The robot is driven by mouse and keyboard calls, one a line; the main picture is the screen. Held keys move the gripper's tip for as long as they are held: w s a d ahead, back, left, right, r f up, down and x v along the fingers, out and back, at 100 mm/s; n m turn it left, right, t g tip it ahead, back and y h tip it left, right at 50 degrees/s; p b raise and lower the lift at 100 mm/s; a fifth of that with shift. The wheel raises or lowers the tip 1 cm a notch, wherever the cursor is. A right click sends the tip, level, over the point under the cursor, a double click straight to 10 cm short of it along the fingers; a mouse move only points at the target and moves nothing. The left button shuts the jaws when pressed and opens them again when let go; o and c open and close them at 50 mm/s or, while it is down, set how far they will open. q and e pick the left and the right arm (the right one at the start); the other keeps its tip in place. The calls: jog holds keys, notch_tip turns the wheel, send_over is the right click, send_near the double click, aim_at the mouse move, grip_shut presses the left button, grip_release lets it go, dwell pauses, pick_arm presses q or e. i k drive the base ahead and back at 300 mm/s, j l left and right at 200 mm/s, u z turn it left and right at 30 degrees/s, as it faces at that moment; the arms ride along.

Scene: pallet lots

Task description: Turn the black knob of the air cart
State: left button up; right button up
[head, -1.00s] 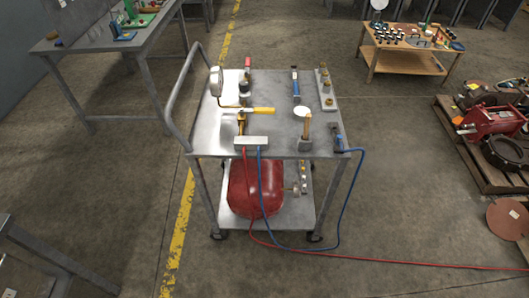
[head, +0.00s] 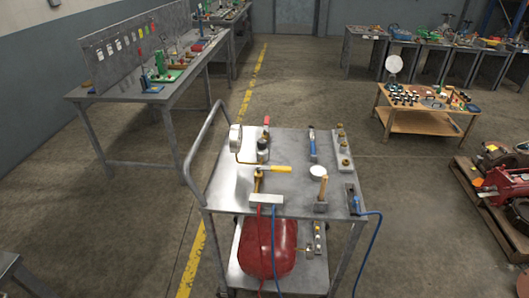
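The air cart is a grey metal cart with a push handle; its top (head: 226,183) is in the middle of the head view. A small black knob (head: 262,144) stands on the back left part of the top, just right of a round gauge (head: 235,138). In front of the knob is a valve with a yellow lever (head: 267,169). A white round disc (head: 318,172) stands farther right. A red tank (head: 267,247) sits on the lower shelf. Neither of my grippers is in view, and nothing touches the knob.
Red and blue hoses (head: 372,245) hang at the cart's front. A grey workbench (head: 118,93) stands back left, a wooden table (head: 414,109) back right. A pallet (head: 481,204) with a red machine lies at the right. The floor between cart and wooden table is clear.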

aim_at(262, 143)
jog(key=l+u, duration=0.1)
jog(key=u, duration=0.45)
jog(key=l+u, duration=0.25)
jog(key=l, duration=0.3)
jog(key=l+u, duration=0.3)
jog(key=l, duration=0.3)
jog(key=k+l+u, duration=0.25)
jog(key=l, duration=0.8)
jog(key=k+l, duration=0.1)
jog(key=l, duration=0.45)
jog(key=i+j, duration=0.3)
jog(key=j+z, duration=0.05)
jog(key=j, duration=0.05)
